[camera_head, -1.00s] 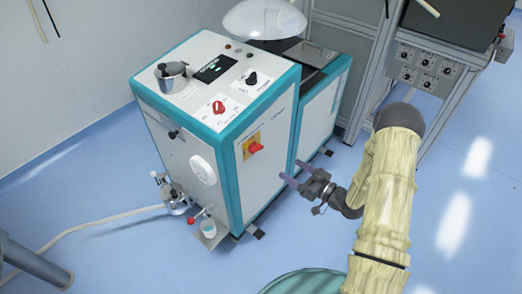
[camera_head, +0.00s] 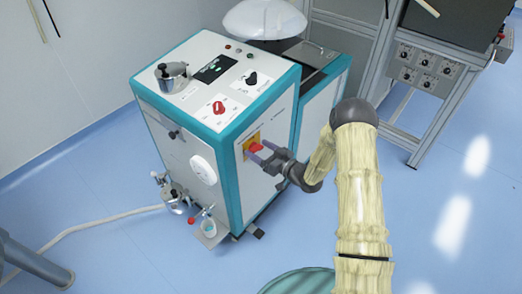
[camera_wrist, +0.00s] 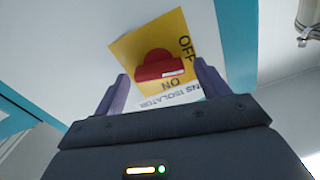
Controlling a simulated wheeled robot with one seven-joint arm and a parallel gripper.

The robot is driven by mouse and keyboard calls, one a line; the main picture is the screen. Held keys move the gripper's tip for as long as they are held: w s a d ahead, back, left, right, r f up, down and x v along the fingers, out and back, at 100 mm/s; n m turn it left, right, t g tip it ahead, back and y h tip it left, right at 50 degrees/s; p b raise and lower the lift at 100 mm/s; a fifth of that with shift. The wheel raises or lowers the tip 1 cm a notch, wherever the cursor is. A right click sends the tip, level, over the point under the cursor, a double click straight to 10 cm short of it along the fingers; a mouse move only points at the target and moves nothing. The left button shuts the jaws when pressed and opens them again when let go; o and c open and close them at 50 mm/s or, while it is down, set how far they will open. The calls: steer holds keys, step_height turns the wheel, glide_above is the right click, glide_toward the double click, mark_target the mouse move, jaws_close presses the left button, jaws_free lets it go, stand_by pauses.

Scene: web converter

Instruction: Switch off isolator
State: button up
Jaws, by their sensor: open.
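The isolator is a red rotary handle (camera_head: 255,148) on a yellow plate (camera_head: 248,141) on the white side panel of the teal-edged machine. In the wrist view the fingers (camera_wrist: 158,84) stand on either side of the handle's lower part. I cannot tell whether they touch it.
The machine top (camera_head: 205,85) carries a red knob (camera_head: 218,107), a black knob (camera_head: 251,79), a display and a metal pot. A framed rack with a control box (camera_head: 423,70) stands right. The floor between is clear.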

steer(key=c, duration=1)
steer(key=shift+f+n+b, duration=0.15)
steer(key=shift+n+b, duration=0.45)
steer(key=shift+n, duration=0.1)
steer(key=shift+s+n+b, duration=0.1)
steer(key=shift+n+b, duration=0.3)
steer(key=shift+n, duration=0.3)
steer(key=o, duration=1)
steer(key=v, duration=1.7)
